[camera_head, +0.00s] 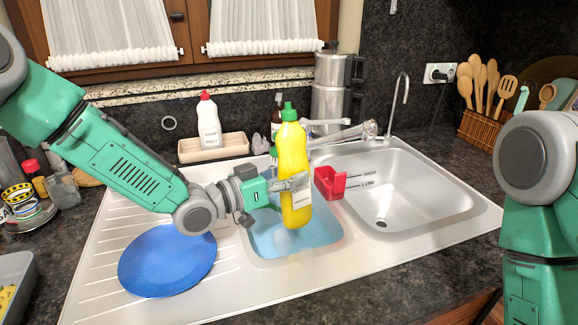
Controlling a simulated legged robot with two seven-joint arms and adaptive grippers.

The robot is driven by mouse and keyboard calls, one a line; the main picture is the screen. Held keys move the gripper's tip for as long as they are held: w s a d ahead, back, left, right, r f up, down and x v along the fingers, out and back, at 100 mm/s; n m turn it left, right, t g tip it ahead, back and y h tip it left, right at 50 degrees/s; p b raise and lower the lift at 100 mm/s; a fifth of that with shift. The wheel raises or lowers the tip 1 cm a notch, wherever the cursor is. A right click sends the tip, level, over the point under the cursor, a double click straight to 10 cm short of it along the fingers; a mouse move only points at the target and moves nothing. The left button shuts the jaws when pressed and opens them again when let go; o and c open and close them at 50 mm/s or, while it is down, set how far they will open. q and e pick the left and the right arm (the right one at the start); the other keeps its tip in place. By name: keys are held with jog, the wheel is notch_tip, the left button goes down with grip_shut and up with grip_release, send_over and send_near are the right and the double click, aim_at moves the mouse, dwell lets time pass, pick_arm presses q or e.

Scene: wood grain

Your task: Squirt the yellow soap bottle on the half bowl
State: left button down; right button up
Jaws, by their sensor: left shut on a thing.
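The yellow soap bottle (292,160) with a green cap is upright in my left gripper (293,186). The gripper is shut on the lower part of the bottle, over the small half bowl (268,243) of the sink. That bowl holds light blue water, with a pale round shape in it that I cannot make out. The bottle hides part of the bowl. My right arm shows at the right edge, but its gripper is not in view.
A blue plate (168,260) lies on the drainboard, left of the half bowl. A red holder (329,183) sits on the divider beside the large steel basin (405,190).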

aim_at(309, 195)
pick_arm(q)
jog(key=s+d+f+n, duration=0.1)
jog(key=d, duration=0.1)
jog(key=s+d+f+n, duration=0.1)
jog(key=s+n, duration=0.1)
jog(key=shift+s+d+n, duration=0.3)
jog(key=shift+d, duration=0.05)
jog(key=shift+s+f, duration=0.1)
jog(key=shift+s, duration=0.05)
jog(key=shift+s+f+n, duration=0.2)
jog(key=shift+s+n, duration=0.15)
jog(key=shift+n, duration=0.25)
jog(key=shift+s+d+f+n, duration=0.2)
jog(key=shift+s+d+n, duration=0.2)
jog(key=shift+s+n, duration=0.25)
pick_arm(e)
jog(key=shift+d, duration=0.2)
